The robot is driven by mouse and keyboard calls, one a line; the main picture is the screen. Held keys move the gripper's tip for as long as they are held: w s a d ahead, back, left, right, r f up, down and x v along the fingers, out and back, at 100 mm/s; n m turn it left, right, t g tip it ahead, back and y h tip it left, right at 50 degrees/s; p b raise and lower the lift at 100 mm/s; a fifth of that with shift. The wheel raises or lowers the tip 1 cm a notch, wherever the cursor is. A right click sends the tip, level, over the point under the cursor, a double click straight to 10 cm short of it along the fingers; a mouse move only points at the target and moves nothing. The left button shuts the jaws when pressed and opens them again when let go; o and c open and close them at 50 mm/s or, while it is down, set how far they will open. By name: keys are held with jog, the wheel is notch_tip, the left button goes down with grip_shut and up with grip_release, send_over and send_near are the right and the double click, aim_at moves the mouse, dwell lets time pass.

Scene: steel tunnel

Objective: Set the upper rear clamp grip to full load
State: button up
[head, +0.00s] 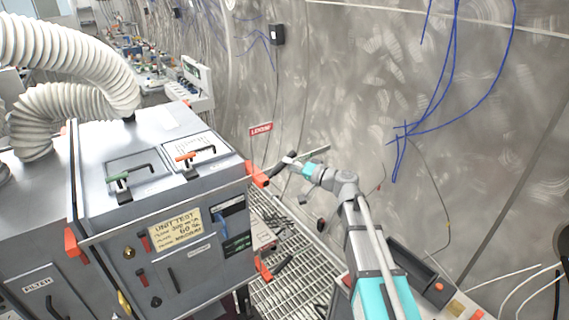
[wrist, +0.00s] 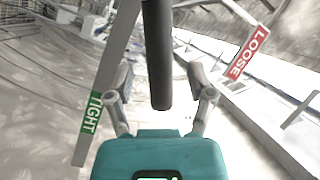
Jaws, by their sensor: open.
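The upper rear clamp has an orange bracket (head: 257,174) on the right edge of the grey cabinet, with a black grip (head: 277,167) sticking out toward my gripper (head: 293,162). In the wrist view the dark grip (wrist: 157,55) comes down from the top between the two fingers of my gripper (wrist: 161,78). The fingers are open, with a gap on each side of the grip. A red LOOSE label (wrist: 248,54) is at the right and a green TIGHT label (wrist: 94,112) at the left. The grip points between them. The red label (head: 261,129) also shows in the head view.
A lower orange clamp with a black handle (head: 283,265) sits below on the grey cabinet (head: 105,225). Metal grating (head: 275,290) forms the floor. White ribbed hoses (head: 70,60) stand at the left. Blue cables (head: 450,70) hang along the steel wall behind my arm.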

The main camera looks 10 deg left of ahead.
jog(key=shift+x, duration=1.15)
grip_shut()
